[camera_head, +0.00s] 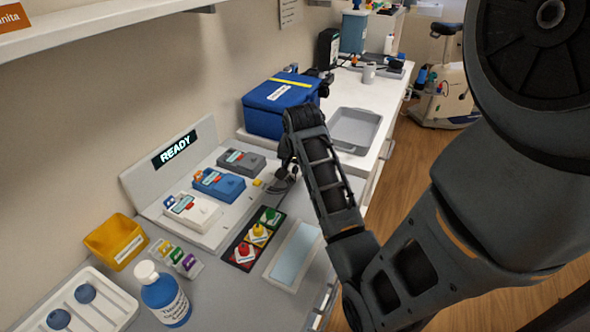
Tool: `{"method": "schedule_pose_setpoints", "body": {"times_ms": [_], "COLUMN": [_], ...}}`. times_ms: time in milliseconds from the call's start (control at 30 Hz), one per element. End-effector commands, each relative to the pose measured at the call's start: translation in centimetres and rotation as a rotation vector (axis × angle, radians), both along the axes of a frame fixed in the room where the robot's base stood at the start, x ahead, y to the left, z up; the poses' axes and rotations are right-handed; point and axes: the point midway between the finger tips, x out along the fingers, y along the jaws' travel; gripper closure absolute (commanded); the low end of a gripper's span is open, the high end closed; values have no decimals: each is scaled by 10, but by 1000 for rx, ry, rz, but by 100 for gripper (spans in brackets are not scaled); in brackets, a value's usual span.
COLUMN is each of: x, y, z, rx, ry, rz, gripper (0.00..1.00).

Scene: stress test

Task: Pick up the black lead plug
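My gripper (287,176) hangs over the grey counter, at the right end of the white stand. Its fingers are small, dark and partly hidden by my arm, so I cannot tell whether they are open or shut. I cannot pick out a black lead plug; a dark or grey shape at the fingertips is too small to name. A small yellow block (257,183) lies just left of the fingers. Grey (241,161), blue (218,184) and white (192,211) device boxes sit on the stand, left of my gripper.
A black panel (239,237) with green, yellow and red knobs and a pale blue tray (294,256) are in front. A blue case (281,103) and grey basin (356,128) stand behind. A yellow bin (116,240), blue bottle (163,294) and white rack (97,291) fill the left.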

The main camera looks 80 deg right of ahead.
Motion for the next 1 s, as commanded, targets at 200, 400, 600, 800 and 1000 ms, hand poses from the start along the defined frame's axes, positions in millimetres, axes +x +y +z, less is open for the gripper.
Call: {"method": "schedule_pose_setpoints", "body": {"times_ms": [200,400,600,800,1000], "x": [0,0,0,0,0], "y": [0,0,0,0,0], "z": [0,0,0,0,1], "rx": [0,0,0,0,-1], "ry": [0,0,0,0,-1], "rz": [0,0,0,0,0], "gripper": [55,74,93,100,100]}}
